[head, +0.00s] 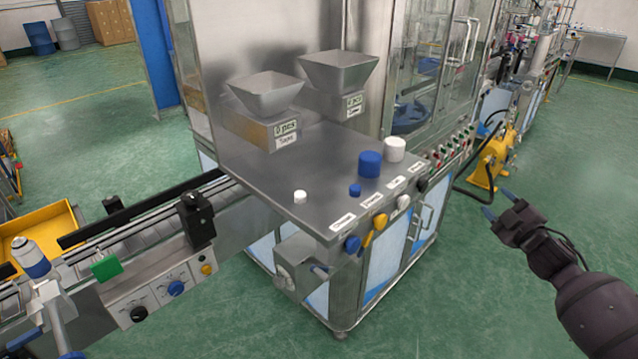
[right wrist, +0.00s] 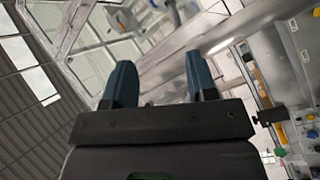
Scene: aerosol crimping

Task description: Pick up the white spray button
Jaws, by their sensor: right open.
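A small white spray button (head: 300,197) sits on the steel tabletop (head: 312,163), near its left front edge. A small blue button (head: 355,190) stands to its right. A larger blue cap (head: 370,164) and a larger white cap (head: 395,149) stand farther right. My right gripper (head: 500,204) is open and empty, off to the right of the machine and well apart from the buttons. In the right wrist view its two blue fingers (right wrist: 162,84) are spread with nothing between them. My left gripper is not in view.
Two steel hoppers (head: 339,70) with labels stand at the back of the tabletop. A conveyor (head: 150,215) runs along the left side. Coloured knobs (head: 379,221) line the front edge. The green floor between my right gripper and the machine is clear.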

